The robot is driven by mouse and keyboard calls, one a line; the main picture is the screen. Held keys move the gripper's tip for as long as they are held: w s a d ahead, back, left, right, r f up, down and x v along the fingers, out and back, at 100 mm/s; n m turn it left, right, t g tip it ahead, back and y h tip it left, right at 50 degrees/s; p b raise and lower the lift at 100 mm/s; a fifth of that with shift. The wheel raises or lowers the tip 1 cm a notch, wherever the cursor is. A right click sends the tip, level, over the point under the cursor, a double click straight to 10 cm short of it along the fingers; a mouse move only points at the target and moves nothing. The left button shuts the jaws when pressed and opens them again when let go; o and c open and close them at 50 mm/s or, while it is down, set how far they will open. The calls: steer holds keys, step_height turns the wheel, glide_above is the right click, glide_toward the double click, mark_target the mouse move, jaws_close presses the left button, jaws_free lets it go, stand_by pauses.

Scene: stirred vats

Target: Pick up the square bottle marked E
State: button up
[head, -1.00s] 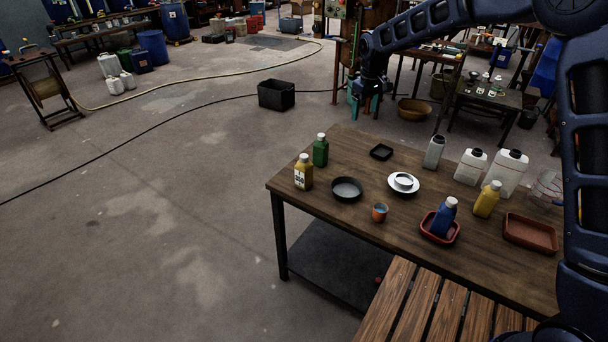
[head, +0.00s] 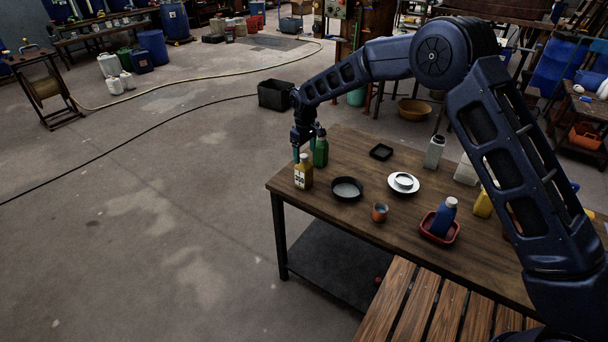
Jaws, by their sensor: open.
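Several bottles stand on the wooden table (head: 345,222), and I cannot read a letter E on any of them. An amber bottle (head: 303,176) with a white label and pale cap stands upright at the table's left corner. A green bottle (head: 321,153) stands upright just behind it to the right. A blue bottle (head: 443,220) stands in a red tray (head: 427,232). A yellow bottle (head: 482,205) is partly hidden by my arm. My gripper (head: 308,151) is open, pointing down by the amber and green bottles, its teal fingers overlapping them in view. I cannot tell whether it touches either.
A dark round pan (head: 346,194), a white plate (head: 411,190), a small orange cup (head: 379,213), a small black tray (head: 380,152) and a grey bottle (head: 434,152) share the table. A white jug (head: 465,172) is partly behind my arm. The floor left of the table is clear.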

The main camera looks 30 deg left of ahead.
mark_target(304, 165)
steer(key=shift+a+f, duration=0.15)
steer(key=shift+f, duration=3.35)
steer(key=shift+c, duration=0.3)
steer(key=c, duration=1.2)
